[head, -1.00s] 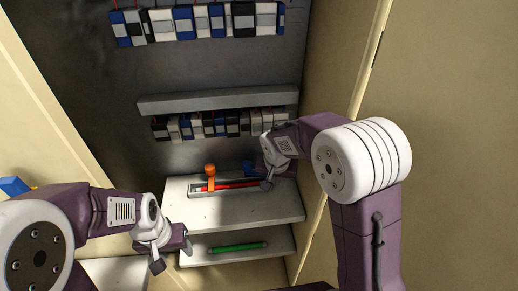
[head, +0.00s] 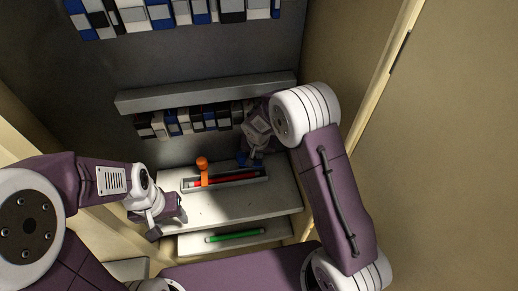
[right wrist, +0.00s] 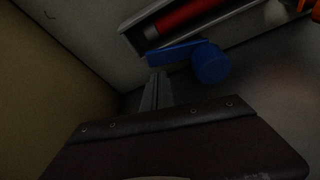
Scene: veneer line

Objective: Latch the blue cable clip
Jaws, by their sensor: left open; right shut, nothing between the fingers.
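The blue cable clip (head: 243,159) is at the back edge of the shelf, near the right end of a channel holding a red cable (head: 236,179). In the right wrist view, the blue clip (right wrist: 209,63) shows a flat arm and a round knob beside the channel, with the red cable (right wrist: 187,14) uncovered there. My right gripper (head: 252,160) is shut and empty, close beside the clip; its fingertips (right wrist: 156,76) lie near the arm's end. I cannot tell whether they touch. My left gripper (head: 168,220) is open and empty at the shelf's left front.
An orange clip (head: 202,165) lies across the channel (head: 262,174) further left. A green cable (head: 235,236) lies on the lower shelf (head: 195,246). A grey rail (head: 205,92) and a row of modules (head: 197,118) are above. The upper shelf's front (head: 235,206) is clear.

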